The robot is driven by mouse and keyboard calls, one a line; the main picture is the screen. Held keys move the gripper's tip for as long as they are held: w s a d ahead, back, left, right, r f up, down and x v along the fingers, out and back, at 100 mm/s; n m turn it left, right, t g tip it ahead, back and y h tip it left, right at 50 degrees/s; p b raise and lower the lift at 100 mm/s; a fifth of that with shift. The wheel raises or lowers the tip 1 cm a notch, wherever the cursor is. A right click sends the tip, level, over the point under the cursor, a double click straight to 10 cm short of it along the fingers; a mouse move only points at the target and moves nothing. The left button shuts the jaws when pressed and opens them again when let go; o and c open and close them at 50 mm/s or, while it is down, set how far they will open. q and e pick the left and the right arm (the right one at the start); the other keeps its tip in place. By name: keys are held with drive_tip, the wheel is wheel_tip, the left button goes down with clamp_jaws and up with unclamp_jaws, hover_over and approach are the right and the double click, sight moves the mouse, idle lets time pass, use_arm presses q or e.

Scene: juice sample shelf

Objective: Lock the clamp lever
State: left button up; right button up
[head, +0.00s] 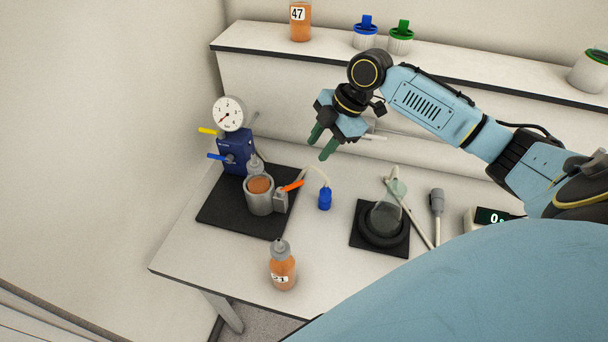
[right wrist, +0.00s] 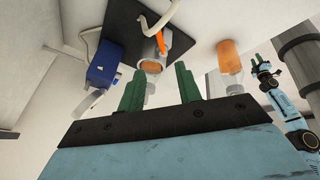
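The orange clamp lever (head: 292,186) sticks out to the upper right from a small grey clamp block (head: 280,202). The block is on the side of a grey metal cup (head: 262,204) on a black mat (head: 220,212). A bottle with orange liquid stands in the cup. My right gripper (head: 321,146) hangs above and behind the lever, apart from it. Its green fingers are spread, with nothing between them. In the right wrist view the fingers (right wrist: 158,88) are apart. My left gripper (right wrist: 261,62) shows small at the right there; its opening is unclear.
A blue pump (head: 236,150) with a gauge stands behind the cup. A tube runs to a blue connector (head: 325,198). An orange bottle marked 21 (head: 283,270) stands in front. A shelf (head: 290,50) runs behind.

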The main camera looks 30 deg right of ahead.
sight(294, 185)
drive_tip(key=p+x, duration=0.1)
drive_tip(key=x, duration=1.2)
drive_tip(key=shift+s, duration=0.1)
clamp_jaws()
